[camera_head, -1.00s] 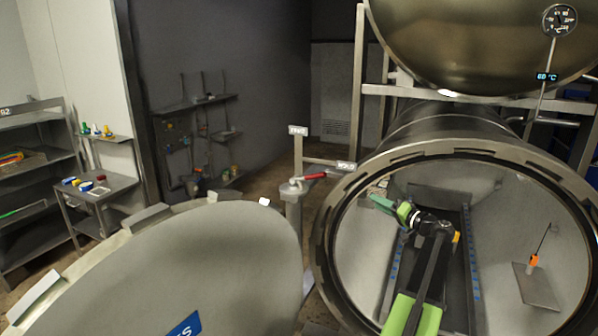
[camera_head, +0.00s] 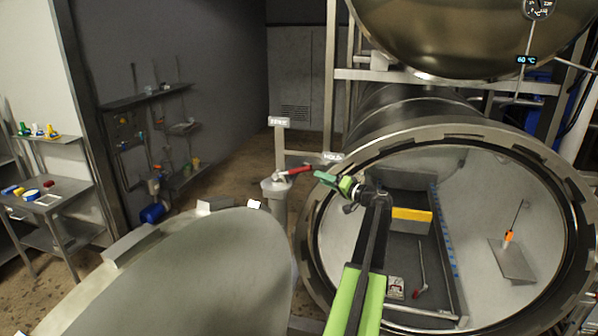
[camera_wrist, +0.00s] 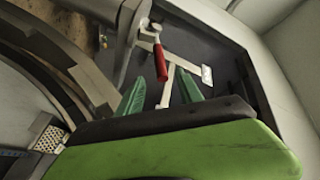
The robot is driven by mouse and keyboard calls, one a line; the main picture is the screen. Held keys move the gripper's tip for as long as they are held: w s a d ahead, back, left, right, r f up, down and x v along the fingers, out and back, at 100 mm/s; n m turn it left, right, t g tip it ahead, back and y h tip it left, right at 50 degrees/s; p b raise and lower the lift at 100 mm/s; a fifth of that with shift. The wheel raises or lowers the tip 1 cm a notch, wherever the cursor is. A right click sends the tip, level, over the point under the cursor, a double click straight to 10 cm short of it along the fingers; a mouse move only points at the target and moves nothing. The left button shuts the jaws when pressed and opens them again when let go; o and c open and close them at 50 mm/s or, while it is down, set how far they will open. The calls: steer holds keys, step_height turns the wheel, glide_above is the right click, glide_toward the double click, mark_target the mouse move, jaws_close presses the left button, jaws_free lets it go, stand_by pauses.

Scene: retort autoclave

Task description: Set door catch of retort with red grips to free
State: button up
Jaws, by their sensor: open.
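The door catch is a lever with a red grip (camera_head: 298,170) on top of a grey post (camera_head: 277,190), between the open round door and the retort mouth. Its grip points right, toward the HOLD plate (camera_head: 333,156); another plate, too blurred to read surely, stands on an upright (camera_head: 279,122) behind the post. My gripper (camera_head: 327,179) is just right of the red grip, apart from it as far as I can tell. In the wrist view the open green fingers (camera_wrist: 160,93) point toward the red grip (camera_wrist: 161,63), which lies beyond and between them. Nothing is held.
The open door (camera_head: 200,270) fills the lower left. The retort's toothed rim (camera_head: 310,235) and open chamber lie right, with a yellow block (camera_head: 411,214) and a red-ended rod (camera_head: 419,270) inside. Shelves and a small table (camera_head: 45,200) stand far left.

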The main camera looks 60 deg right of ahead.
mark_target(301, 170)
steer(key=w, duration=0.4)
steer(key=w+d, duration=0.1)
steer(key=w, duration=0.2)
steer(key=w+d, duration=0.1)
steer(key=w, duration=0.3)
steer(key=shift+w, duration=0.35)
steer(key=shift+c, duration=0.2)
jaws_close()
stand_by(0.5)
